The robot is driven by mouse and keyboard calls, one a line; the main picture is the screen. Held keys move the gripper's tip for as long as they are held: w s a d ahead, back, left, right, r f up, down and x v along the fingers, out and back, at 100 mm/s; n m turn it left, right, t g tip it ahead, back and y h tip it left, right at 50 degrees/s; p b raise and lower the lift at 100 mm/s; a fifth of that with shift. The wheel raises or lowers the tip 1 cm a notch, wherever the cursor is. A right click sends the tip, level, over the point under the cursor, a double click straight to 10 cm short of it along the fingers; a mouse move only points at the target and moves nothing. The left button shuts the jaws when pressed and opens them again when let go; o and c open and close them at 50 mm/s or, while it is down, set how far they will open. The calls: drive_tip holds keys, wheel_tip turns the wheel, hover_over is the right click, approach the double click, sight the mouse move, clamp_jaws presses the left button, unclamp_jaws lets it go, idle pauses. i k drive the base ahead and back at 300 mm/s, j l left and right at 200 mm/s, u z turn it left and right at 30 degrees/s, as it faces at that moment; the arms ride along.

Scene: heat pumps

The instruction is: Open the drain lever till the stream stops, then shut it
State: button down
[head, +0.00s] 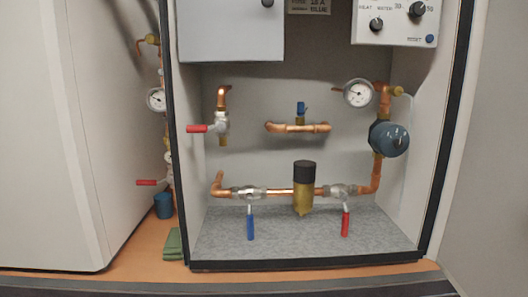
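No label marks the drain lever. Another red lever (196,128) points left from a valve (220,123) with a short brass outlet facing down, inside the cabinet. On the lower pipe, a blue lever (250,227) and a red lever (345,223) both hang straight down. I cannot make out any stream of water. My gripper is not in view.
A pressure gauge (358,93) and a dark blue round pump (388,139) sit at the cabinet's right. A black-capped brass part (304,188) stands mid-pipe. The cabinet's grey floor (295,235) is mostly clear.

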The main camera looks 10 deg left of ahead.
sight(220, 126)
drive_tip(key=u, duration=1.3)
drive_tip(key=i+j+z, duration=0.1)
drive_tip(key=i+j, duration=0.05)
drive_tip(key=j, duration=0.1)
